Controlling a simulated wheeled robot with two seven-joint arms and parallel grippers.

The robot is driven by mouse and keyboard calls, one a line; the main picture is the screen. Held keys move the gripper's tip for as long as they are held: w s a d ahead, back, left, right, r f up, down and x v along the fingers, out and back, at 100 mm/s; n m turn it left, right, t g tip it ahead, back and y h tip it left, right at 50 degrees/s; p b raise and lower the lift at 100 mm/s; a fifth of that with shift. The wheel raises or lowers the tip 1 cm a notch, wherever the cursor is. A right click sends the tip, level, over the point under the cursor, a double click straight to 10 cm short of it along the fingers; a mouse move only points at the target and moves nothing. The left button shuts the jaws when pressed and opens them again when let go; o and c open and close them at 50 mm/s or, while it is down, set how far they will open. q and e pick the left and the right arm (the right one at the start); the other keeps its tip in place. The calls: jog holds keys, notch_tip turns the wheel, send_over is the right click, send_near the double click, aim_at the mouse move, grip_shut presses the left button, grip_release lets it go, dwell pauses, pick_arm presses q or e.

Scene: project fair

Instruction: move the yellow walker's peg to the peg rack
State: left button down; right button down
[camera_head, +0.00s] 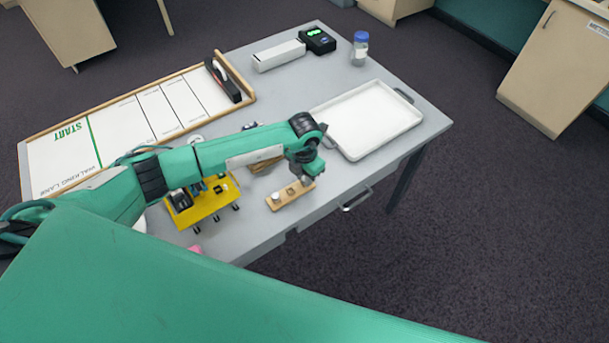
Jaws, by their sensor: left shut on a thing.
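The yellow walker (213,207) stands on the grey table, left of the rack, with dark legs and dark parts on top. My left arm partly covers it. The peg rack (285,199) is a small light-wood block near the table's front edge, with a pale round piece at its left end. My left gripper (307,180) points down at the rack's right end. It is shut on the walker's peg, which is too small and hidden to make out. I cannot tell whether the peg touches the rack. My right gripper is out of view.
A white tray (373,119) lies right of the arm. A walking lane board (118,132) fills the left side. A white box (279,56), a black device (318,40) and a blue-capped jar (360,48) stand at the back. A brown wooden piece (262,166) lies behind the rack.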

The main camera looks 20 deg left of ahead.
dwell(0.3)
pick_arm(q)
jog(key=c, duration=1.2)
grip_release()
jog(key=shift+r, duration=0.15)
jog(key=shift+r+p, duration=2.3)
jog(key=shift+r, duration=1.3)
